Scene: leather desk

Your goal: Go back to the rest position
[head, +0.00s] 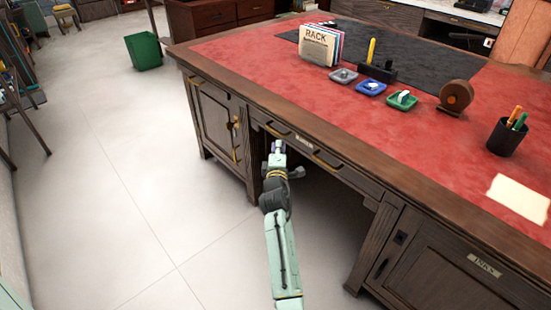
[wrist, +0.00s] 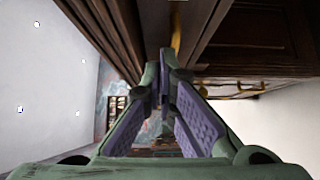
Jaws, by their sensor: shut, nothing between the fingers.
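My gripper (head: 278,147) is in front of the desk's near side, just by the drawer front and below the tabletop edge. In the wrist view its two fingers, with purple pads, come together at the tips (wrist: 164,72). It is shut and holds nothing. My pale green arm reaches up to it from the bottom of the head view. The big wooden desk (head: 225,62) has a red leather top. In the wrist view dark desk wood (wrist: 255,40) lies close to the fingertips. I cannot tell whether they touch it.
On the desk stand a rack of papers (head: 320,45), small grey, blue (head: 371,88) and green trays, a tape dispenser (head: 455,97) and a pen cup (head: 507,137). A green bin (head: 144,51) is on the floor. The floor (head: 120,170) left of the desk is clear.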

